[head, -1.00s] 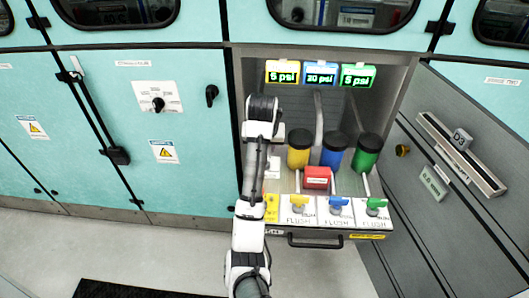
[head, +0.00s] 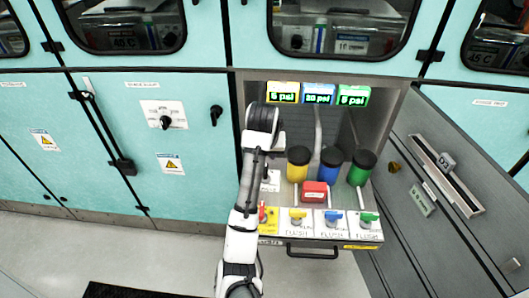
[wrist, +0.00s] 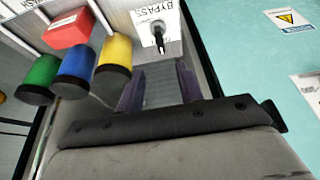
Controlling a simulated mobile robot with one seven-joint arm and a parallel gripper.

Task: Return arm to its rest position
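My arm (head: 245,205) rises from the bottom of the head view and bends at the top in front of the open cabinet bay. My gripper's fingertips are hidden in the head view. In the wrist view my gripper (wrist: 158,88) shows two dark purple fingers standing apart, with nothing held between them. A white BYPASS plate (wrist: 143,17) with a dark switch lies beyond the fingertips, apart from them.
Yellow (head: 298,164), blue (head: 331,164) and green (head: 362,167) black-capped canisters stand in the bay right of my arm. A red block (head: 314,191) and flush valves sit in front. A handled drawer (head: 312,251) juts out.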

